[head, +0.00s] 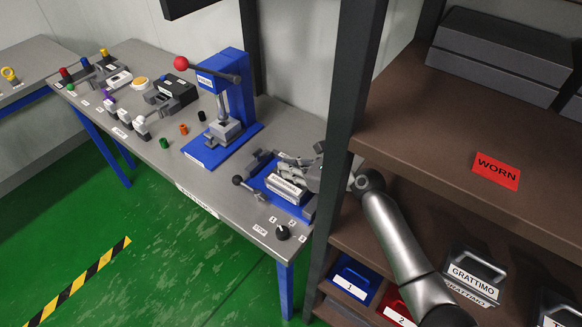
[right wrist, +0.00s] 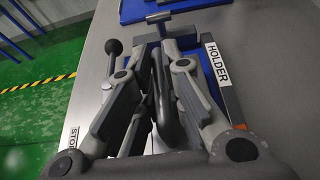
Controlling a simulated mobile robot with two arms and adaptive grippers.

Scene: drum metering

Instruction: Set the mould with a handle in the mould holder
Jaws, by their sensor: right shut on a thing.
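The mould with a handle is a grey block with a white label (head: 286,188), at the blue-based mould holder (head: 303,209) on the bench's right end. My right gripper (head: 293,162) reaches in from the right, above the mould, and is shut on its handle. In the right wrist view, the dark handle (right wrist: 163,105) lies between the two fingers (right wrist: 162,72), with the HOLDER label (right wrist: 213,62) to the right. The fingers and handle hide the mould's underside, so I cannot tell whether it rests fully on the holder. My left gripper is not in view.
A black-ball lever (head: 238,181) stands left of the holder, and a black knob (head: 282,233) is in front. A blue press (head: 234,90) stands behind to the left. A dark post (head: 347,110) stands close to my arm.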

